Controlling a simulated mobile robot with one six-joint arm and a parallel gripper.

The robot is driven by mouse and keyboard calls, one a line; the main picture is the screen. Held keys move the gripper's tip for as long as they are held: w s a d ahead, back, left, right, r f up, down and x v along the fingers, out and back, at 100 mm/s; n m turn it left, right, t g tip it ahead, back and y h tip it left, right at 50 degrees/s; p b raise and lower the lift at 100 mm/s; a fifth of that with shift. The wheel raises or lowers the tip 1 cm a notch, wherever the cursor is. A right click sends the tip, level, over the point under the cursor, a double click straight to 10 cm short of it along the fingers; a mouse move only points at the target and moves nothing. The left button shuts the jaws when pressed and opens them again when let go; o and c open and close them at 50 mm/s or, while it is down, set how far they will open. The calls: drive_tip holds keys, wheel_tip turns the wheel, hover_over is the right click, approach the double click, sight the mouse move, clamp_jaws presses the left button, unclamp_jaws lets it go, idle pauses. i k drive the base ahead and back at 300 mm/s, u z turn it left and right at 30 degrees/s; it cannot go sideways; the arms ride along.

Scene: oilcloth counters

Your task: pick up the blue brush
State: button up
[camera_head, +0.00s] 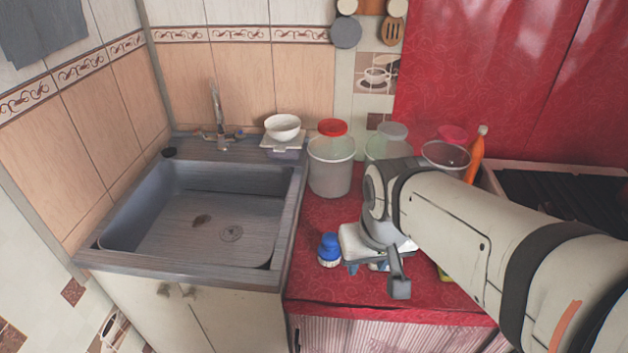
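The blue brush (329,250) stands on the red counter to the right of the sink, near the front edge. It has a rounded blue top and a pale lower part. My gripper (384,272) is just to the right of the brush, low over the counter, and a small gap shows between them. One grey finger shows clearly at its front. The other finger is hard to make out, so I cannot tell the opening. Something pale and blue is partly hidden under my gripper.
The grey sink (278,215) is on the left, with a white bowl (282,127) on its back corner. An orange bottle (475,155) stands at right. Some red counter is clear behind the brush.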

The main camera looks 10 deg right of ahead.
sight(328, 250)
drive_tip(key=z, duration=1.4)
drive_tip(key=k, duration=1.2)
drive_tip(key=u, duration=0.8)
drive_tip(key=i, duration=1)
drive_tip(key=u, duration=0.1)
